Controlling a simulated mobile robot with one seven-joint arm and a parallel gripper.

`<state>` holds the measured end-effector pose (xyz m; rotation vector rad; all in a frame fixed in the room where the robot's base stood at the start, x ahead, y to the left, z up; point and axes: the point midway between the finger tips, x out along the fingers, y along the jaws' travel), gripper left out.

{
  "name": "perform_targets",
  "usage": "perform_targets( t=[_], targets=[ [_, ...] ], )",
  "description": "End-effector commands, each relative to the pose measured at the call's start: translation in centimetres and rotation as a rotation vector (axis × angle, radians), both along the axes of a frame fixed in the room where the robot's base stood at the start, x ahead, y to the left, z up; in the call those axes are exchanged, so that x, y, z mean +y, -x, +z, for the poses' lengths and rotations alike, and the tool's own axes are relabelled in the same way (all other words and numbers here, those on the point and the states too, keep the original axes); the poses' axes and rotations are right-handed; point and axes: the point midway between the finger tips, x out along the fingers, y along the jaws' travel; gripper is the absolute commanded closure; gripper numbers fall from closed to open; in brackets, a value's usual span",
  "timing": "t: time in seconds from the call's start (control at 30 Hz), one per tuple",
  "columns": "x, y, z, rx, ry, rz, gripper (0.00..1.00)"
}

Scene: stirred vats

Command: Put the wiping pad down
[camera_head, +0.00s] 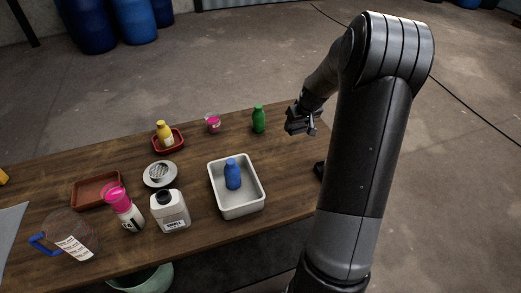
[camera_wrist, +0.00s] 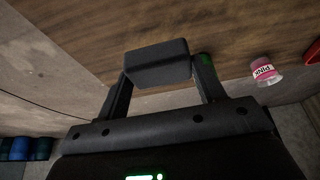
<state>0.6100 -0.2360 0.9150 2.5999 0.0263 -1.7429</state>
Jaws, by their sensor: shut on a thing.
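The wiping pad (camera_wrist: 155,62) is a dark grey block in the wrist view. My gripper (camera_wrist: 163,75) is shut on it, with one finger on each side. In the head view my gripper (camera_head: 299,122) is near the right end of the wooden table (camera_head: 200,238), to the right of the green bottle (camera_head: 258,120). The pad is hard to tell from the dark fingers there. The wrist view shows the table top (camera_wrist: 120,22) beyond the pad; I cannot tell the gap between them.
A white tray (camera_head: 217,199) holds a blue bottle (camera_head: 233,174). A red tray (camera_head: 181,149) holds a yellow bottle (camera_head: 164,134). A pink-filled cup (camera_head: 213,124) stands near the back edge. A white jar (camera_head: 171,211) and clear jug (camera_head: 75,238) stand at front left.

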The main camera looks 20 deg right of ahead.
Motion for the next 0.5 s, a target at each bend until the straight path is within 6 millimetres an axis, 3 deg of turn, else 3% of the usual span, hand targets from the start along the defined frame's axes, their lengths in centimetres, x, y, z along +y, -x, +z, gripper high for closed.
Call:
perform_targets(
  t=[0.1, 0.23, 0.5],
  targets=[
    [2.4, 1.3, 0.0, 0.000, 0.001, -0.009, 0.59],
    [3.7, 1.9, -0.2, -0.002, 0.001, -0.017, 0.59],
    [7.2, -0.6, -2.7, -0.001, 0.000, -0.013, 0.59]
  ],
)
